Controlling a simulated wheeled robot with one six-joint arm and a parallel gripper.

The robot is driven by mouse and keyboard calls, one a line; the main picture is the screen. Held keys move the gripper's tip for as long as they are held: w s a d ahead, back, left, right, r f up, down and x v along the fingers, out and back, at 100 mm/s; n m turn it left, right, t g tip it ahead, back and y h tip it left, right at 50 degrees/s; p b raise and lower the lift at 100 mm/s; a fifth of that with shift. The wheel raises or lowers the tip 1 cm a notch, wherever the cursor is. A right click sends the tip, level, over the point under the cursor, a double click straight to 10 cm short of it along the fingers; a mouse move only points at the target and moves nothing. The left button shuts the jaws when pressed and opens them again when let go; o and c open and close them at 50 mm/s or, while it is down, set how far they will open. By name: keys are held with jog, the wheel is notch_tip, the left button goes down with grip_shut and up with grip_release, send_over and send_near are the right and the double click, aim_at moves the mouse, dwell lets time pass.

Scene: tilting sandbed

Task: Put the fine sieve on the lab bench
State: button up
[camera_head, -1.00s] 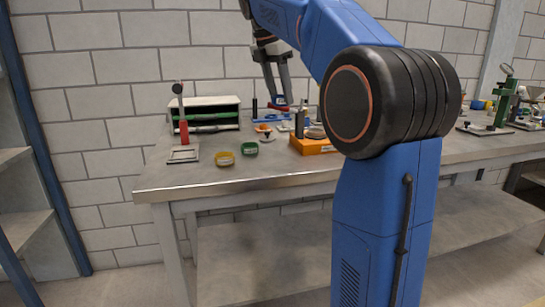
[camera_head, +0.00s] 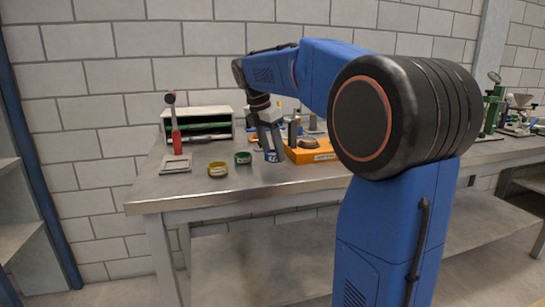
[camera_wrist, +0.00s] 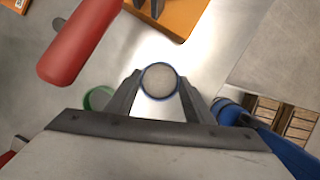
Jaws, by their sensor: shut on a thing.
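A small round sieve with a blue rim and a pale grey face (camera_wrist: 159,80) sits between the fingertips of my gripper (camera_wrist: 159,88) in the wrist view. My gripper (camera_head: 271,152) is shut on it, and its blue side (camera_head: 272,157) shows low at the fingertips in the head view. The held sieve is left of the orange box, low over the lab bench (camera_head: 210,192). I cannot tell whether it touches the bench top. No label shows its mesh size.
A yellow ring (camera_head: 217,169) and a green ring (camera_head: 243,158) lie left of my gripper. A red-handled tool (camera_head: 176,142) stands farther left, before a shelf unit (camera_head: 197,113). An orange box (camera_head: 312,155) stands close on the right. The bench front is clear.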

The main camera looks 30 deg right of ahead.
jog(key=shift+f, duration=1.1)
jog(key=o, duration=1)
jog(key=shift+f, duration=0.1)
jog(key=shift+o, duration=0.2)
jog(key=v, duration=1.2)
jog(key=s+a+f+m+t+y, duration=0.1)
jog(key=s+a+f+m, duration=0.3)
jog(key=s+f, duration=0.5)
jog(key=s+a+f+m+t+y, duration=0.1)
jog(key=s+a+f+m, duration=0.3)
jog(key=s+f+m, duration=0.4)
jog(key=s+a+f+m+t+y, duration=0.1)
jog(key=s+a+f+m+t, duration=0.1)
jog(key=s+f+m, duration=0.5)
jog(key=s+a+f, duration=0.1)
jog(key=s+f, duration=0.4)
jog(key=s, duration=0.1)
jog(key=shift+a+f, duration=0.25)
jog(key=shift+a, duration=0.15)
